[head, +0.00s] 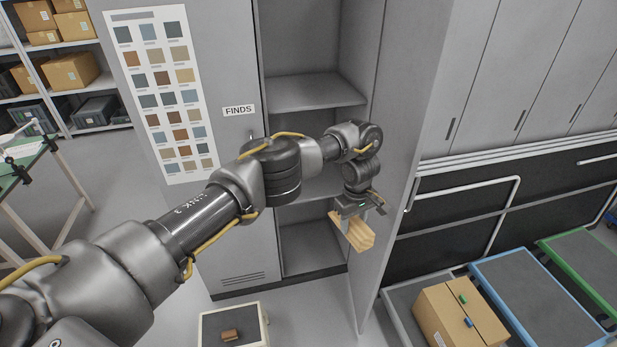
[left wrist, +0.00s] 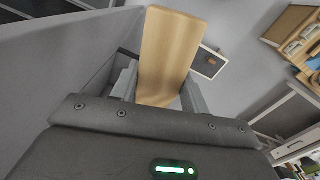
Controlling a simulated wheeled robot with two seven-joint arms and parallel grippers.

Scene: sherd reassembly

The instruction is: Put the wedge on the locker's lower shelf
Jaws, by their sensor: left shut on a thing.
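The wedge (head: 354,232) is a pale wooden block. My left gripper (head: 358,207) is shut on it and holds it in the air in front of the open locker. In the left wrist view the wedge (left wrist: 168,55) stands out between the two fingers of the left gripper (left wrist: 158,95). The grey locker has an open bay with an upper shelf (head: 310,92) and a lower shelf (head: 308,190), partly hidden behind my left arm. The locker floor (head: 308,252) shows below. My right gripper is not in view.
The locker's open door (head: 402,150) stands just right of the gripper. A label reading FINDS (head: 239,110) is on the closed door at left. A tray (head: 234,325) with a brown piece (head: 230,336) lies on the floor. A cardboard box (head: 458,310) sits on a cart at lower right.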

